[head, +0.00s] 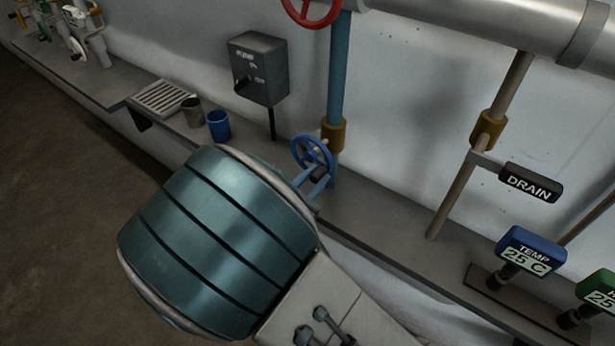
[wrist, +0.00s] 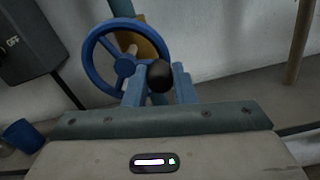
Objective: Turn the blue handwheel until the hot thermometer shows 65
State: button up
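The blue handwheel (head: 313,153) is mounted on a blue vertical pipe. It also shows in the wrist view (wrist: 124,62), with a black ball knob (wrist: 160,76) on its near side. My gripper (head: 313,183) is at the wheel's lower edge. In the wrist view its two blue fingers (wrist: 160,90) stand on either side of the knob, close against it, with a narrow gap between them. A blue gauge (head: 530,251) at the right is marked TEMP and reads 25 C. A green gauge (head: 599,293) is cut off by the picture edge; its visible digits read 25.
A grey switch box (head: 259,68) is on the wall left of the wheel. A blue cup (head: 218,125) and a grey cup (head: 192,112) stand on the ledge. A red handwheel (head: 311,8) is higher on the pipe.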

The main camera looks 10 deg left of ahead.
jog(key=shift+r+n+p, duration=0.6)
jog(key=shift+p, duration=0.85)
jog(key=shift+a+r+n+p, duration=0.1)
jog(key=shift+n+p, duration=0.7)
jog(key=shift+p, duration=0.15)
jog(key=o, duration=1)
jog(key=shift+a, duration=0.1)
jog(key=b+v, duration=0.2)
jog(key=v, duration=1.1)
jog(key=shift+s, duration=0.4)
